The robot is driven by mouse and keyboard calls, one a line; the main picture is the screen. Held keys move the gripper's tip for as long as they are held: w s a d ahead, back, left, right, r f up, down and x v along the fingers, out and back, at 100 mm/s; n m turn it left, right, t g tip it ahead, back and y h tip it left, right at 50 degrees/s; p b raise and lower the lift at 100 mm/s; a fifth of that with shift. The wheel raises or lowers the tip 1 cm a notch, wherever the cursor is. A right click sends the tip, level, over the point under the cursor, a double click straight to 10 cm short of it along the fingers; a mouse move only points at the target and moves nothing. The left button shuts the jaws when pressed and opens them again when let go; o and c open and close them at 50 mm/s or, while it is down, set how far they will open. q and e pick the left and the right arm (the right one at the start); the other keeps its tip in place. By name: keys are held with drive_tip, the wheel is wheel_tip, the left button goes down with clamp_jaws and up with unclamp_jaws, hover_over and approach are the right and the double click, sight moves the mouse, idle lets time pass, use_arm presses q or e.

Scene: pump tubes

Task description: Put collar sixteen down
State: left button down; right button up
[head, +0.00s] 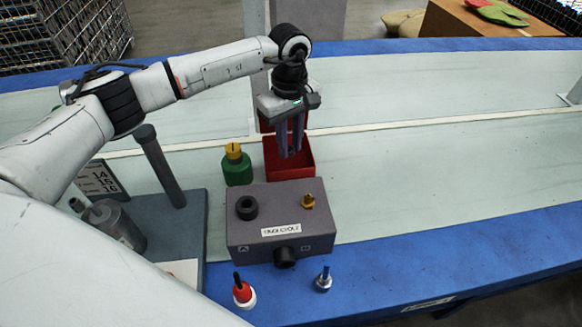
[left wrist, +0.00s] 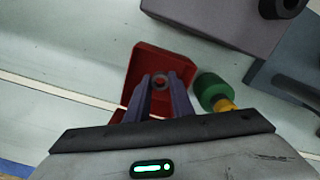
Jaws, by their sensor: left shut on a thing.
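My left gripper (head: 290,152) points down over the red open box (head: 309,170), which stands behind the grey block. In the left wrist view its two fingers (left wrist: 160,86) are shut on a small dark grey ring, the collar (left wrist: 159,81). The collar is held between the fingertips, over the red box (left wrist: 178,55). I cannot tell how far it is above the box floor. In the head view the fingers hide the collar. My right gripper is not in view.
A green bottle with a yellow cap (head: 237,167) stands close left of the red box. The grey block (head: 270,215) carries a black ring and a brass fitting. A red-and-white piece (head: 243,292) and a metal piece (head: 323,280) stand in front. The mat at right is clear.

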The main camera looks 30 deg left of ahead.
use_arm(q)
wheel_tip(320, 180, down, 8)
drive_tip(key=shift+f, duration=0.15)
idle(0.3)
drive_tip(key=shift+s+f+b, duration=0.1)
drive_tip(key=shift+b, duration=0.25)
drive_tip(key=c, duration=2)
unclamp_jaws()
drive_tip(key=shift+f, duration=0.15)
drive_tip(key=shift+o, duration=0.9)
drive_tip(key=shift+r, duration=0.35)
wheel_tip(320, 180, up, 12)
drive_tip(key=p, duration=0.1)
drive_tip(key=shift+f, duration=0.1)
